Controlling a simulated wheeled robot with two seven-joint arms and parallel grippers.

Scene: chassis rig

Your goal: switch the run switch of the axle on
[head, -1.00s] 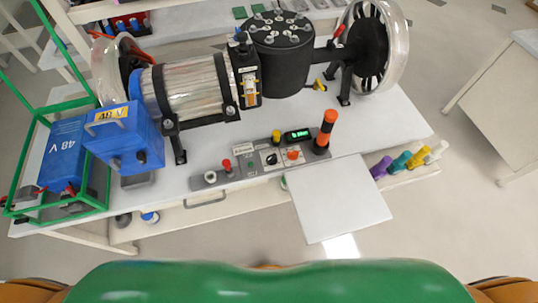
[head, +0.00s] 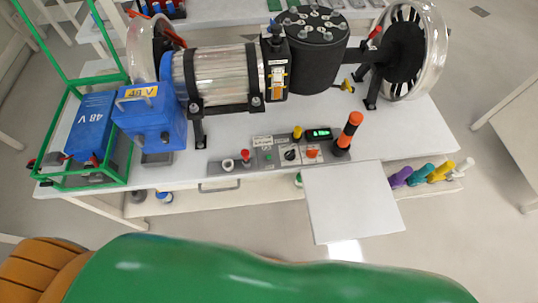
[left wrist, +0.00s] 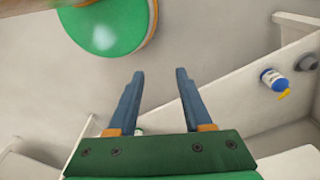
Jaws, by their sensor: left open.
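A grey control panel (head: 275,162) runs along the front edge of the bench below the axle rig. It carries a black rotary knob (head: 291,154) on a white plate, an orange-red knob (head: 313,153), a red-topped lever (head: 245,155), a yellow-topped part (head: 297,132) and a lit green display (head: 318,133). I cannot tell which of these is the run switch or read its position. My left gripper (left wrist: 160,73) is open and empty in the left wrist view, with floor behind its fingers. It is apart from the panel. My right gripper is not in view.
The rig has a clear cylinder (head: 222,78), a black drum (head: 318,50) and a spoked wheel (head: 412,50). A blue 48 V box (head: 150,118) and a green frame (head: 80,184) stand at left. An orange-black post (head: 348,132) and a white board (head: 352,205) are at right.

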